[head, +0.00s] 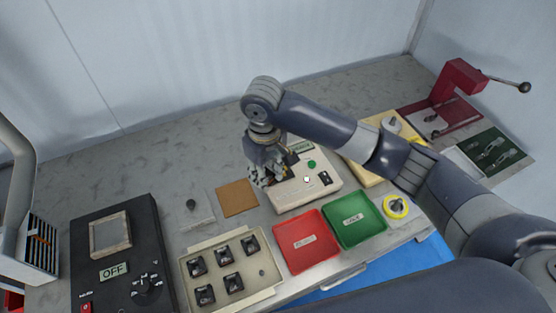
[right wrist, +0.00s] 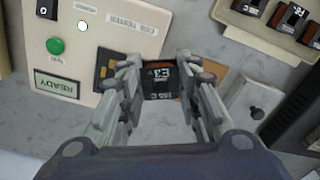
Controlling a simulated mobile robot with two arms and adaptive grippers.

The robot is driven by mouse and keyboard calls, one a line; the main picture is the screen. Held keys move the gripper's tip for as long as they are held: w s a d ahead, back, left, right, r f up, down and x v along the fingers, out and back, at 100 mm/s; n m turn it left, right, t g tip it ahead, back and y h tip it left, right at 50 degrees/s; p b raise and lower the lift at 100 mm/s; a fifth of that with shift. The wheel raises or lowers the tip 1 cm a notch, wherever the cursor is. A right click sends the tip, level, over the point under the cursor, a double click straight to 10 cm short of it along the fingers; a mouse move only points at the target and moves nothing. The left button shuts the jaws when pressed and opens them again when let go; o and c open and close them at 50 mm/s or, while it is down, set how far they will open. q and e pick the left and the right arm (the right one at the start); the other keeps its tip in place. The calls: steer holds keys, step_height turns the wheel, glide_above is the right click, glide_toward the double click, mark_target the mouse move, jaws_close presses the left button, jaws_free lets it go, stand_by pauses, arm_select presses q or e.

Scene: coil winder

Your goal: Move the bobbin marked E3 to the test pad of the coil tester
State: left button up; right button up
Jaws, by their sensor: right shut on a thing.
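My right gripper (head: 267,176) is above the left end of the coil tester (head: 292,193) in the head view. In the right wrist view its fingers (right wrist: 160,85) are shut on a black bobbin with copper winding and a label reading E3 (right wrist: 158,76). The pad is partly hidden by a finger. The tester shows READY (right wrist: 57,85), a green button and a lit white lamp. My left gripper is out of view.
A cream tray (head: 262,294) holds several bobbins and has one empty place. A red tray (head: 307,240) and a green tray (head: 354,218) stand in front of the tester. A brown mat (head: 237,198) lies left of it. A black unit reading OFF (head: 115,250) stands further left.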

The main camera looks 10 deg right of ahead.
steer(key=w+d, duration=0.2)
steer(key=w, duration=0.1)
steer(key=w+d, duration=0.1)
steer(key=shift+w+d+f+p, duration=0.15)
steer(key=shift+f+p, duration=0.1)
steer(key=shift+p, duration=0.1)
steer(key=shift+w+d, duration=0.3)
steer(key=shift+w, duration=0.15)
step_height(320, 180, down, 3)
steer(key=shift+w+d+f+p, duration=0.1)
steer(key=shift+d+p, duration=0.05)
steer(key=shift+p, duration=0.5)
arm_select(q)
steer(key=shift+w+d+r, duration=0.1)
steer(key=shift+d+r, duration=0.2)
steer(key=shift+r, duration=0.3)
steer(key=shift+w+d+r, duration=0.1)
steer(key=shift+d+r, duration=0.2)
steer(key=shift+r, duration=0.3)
arm_select(e)
steer(key=shift+f, duration=0.25)
steer(key=shift+f, duration=0.15)
steer(key=o, duration=1)
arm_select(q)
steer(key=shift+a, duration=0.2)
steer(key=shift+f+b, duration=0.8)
arm_select(e)
step_height(320, 180, up, 12)
steer(key=shift+r, duration=0.2)
